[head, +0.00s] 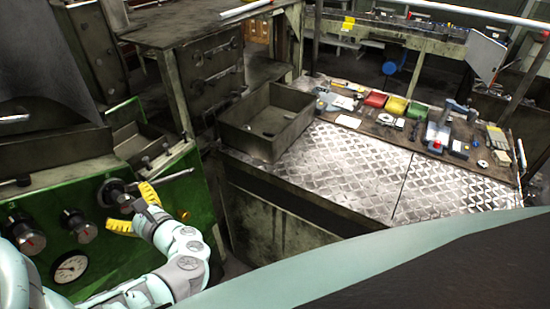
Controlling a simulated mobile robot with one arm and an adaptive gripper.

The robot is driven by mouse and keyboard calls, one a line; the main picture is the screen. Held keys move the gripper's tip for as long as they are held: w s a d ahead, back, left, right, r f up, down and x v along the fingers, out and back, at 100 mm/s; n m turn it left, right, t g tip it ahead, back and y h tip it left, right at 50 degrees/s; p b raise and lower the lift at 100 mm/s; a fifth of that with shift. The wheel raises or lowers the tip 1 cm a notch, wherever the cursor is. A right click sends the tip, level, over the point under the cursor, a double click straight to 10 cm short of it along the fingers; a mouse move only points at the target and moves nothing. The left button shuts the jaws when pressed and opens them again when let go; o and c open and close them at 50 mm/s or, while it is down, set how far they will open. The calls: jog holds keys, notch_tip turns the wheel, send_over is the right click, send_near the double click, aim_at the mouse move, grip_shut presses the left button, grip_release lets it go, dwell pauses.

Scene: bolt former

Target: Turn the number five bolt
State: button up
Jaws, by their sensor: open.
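My gripper (126,205) is at the lower left of the head view, in front of a green machine panel (195,172). Its two yellow fingers are spread apart, one higher and one lower, with nothing seen held between them. A dark round knob with a bright rod (115,193) sticks out of the panel just left of the fingers; I cannot tell whether they touch it. Two more dark knobs sit further left, one in the middle (79,226) and one near the edge (22,232). No numbers are readable, so I cannot tell which is the number five bolt.
A round gauge (70,267) sits low on the panel. A small round fitting (183,214) is right of the gripper. An open metal bin (266,142) stands on a tread-plate bench (345,180). Tools and coloured boxes (385,103) line the bench's back.

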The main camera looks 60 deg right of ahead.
jog(key=shift+w+a, duration=0.1)
jog(key=shift+w, duration=0.7)
jog(key=c, duration=1.2)
